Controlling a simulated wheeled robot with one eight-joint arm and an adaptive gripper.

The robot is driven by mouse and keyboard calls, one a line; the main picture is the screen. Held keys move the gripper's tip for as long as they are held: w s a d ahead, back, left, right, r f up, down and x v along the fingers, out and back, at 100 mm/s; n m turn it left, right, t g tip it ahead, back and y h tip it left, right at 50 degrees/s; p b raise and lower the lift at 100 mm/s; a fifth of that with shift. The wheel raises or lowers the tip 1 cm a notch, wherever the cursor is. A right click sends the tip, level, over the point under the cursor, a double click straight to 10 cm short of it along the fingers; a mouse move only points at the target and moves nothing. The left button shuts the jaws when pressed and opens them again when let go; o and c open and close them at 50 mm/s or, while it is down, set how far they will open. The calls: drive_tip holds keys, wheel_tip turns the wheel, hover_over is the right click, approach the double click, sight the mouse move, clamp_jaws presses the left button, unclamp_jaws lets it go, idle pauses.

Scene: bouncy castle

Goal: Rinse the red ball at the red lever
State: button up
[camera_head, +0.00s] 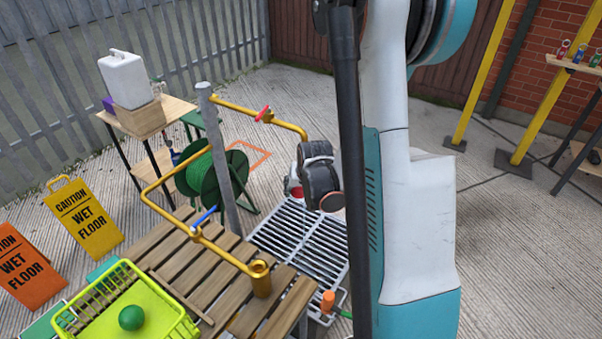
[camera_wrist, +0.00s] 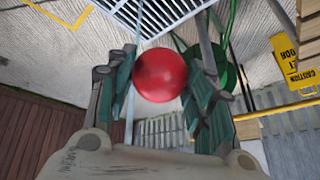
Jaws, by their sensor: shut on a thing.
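The red ball (camera_wrist: 161,75) sits between the two dark green fingers of my gripper (camera_wrist: 162,82) in the wrist view; the gripper is shut on it. In the head view only a small red part of the ball (camera_head: 297,191) shows beside my dark wrist. The red lever (camera_head: 263,113) sits on the upper yellow pipe (camera_head: 236,106), which comes off a grey post (camera_head: 222,160). That pipe's down-turned end (camera_head: 303,134) is just above my wrist and gripper. Whether water runs from it I cannot tell.
A blue lever (camera_head: 205,216) is on the lower yellow pipe, over a slatted wooden table (camera_head: 195,275). A metal grate (camera_head: 295,240) lies below my gripper. A yellow-green basket (camera_head: 85,310) holds a green ball (camera_head: 131,318). A green hose reel (camera_head: 215,172) stands behind the post.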

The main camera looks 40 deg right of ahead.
sight(298, 190)
drive_tip(key=shift+s+a+r+p, duration=0.5)
drive_tip(key=shift+s+a+r, duration=0.45)
drive_tip(key=shift+r, duration=0.1)
drive_tip(key=shift+s+a+r+p, duration=0.5)
drive_tip(key=shift+s+a+r, duration=0.3)
drive_tip(key=shift+s+r, duration=0.15)
